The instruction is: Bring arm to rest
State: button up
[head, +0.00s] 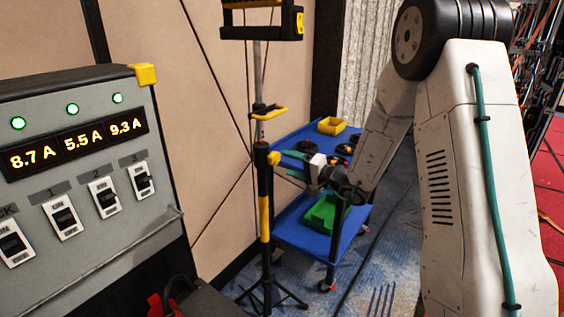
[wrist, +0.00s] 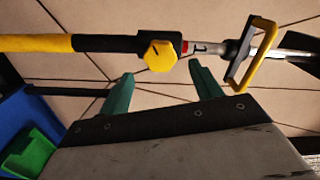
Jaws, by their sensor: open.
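My arm (head: 450,170) reaches down and away from the right side of the head view, bent at its dark upper joint. At its end my gripper (head: 284,162) is open, with teal fingers pointing left towards a stand. In the wrist view my gripper (wrist: 160,78) shows two spread fingers with nothing between them. The stand's black and yellow pole (head: 264,210) with a yellow knob (wrist: 160,56) lies just beyond the fingertips. I cannot tell the exact gap, but the fingers are not closed around it.
A blue cart (head: 292,232) with a green bin (head: 322,214) and a yellow bin (head: 331,126) stands behind my gripper. A grey switch panel (head: 75,150) fills the left. The stand carries a yellow handle (head: 269,112). Patterned carpet (head: 395,245) lies open right of the cart.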

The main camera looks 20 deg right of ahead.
jog(key=shift+v, duration=0.95)
jog(key=s+a+r+n+g+y, duration=0.1)
jog(key=s+a+g, duration=0.5)
jog(key=s, duration=0.4)
jog(key=s+a+r+n+g+y, duration=0.1)
jog(key=s+a+n+g, duration=0.1)
jog(key=s+a+g, duration=0.55)
jog(key=s+d+r+n+h, duration=0.1)
jog(key=s+d+r+h, duration=0.1)
jog(key=s, duration=0.6)
jog(key=s+d+r+n+h, duration=0.2)
jog(key=s+d+h, duration=0.3)
jog(key=s, duration=0.3)
jog(key=s+d+r+n+h, duration=0.1)
jog(key=s+d+r+h, duration=0.3)
jog(key=s, duration=0.4)
jog(key=shift+n+h, duration=0.3)
jog(key=shift+h, duration=0.5)
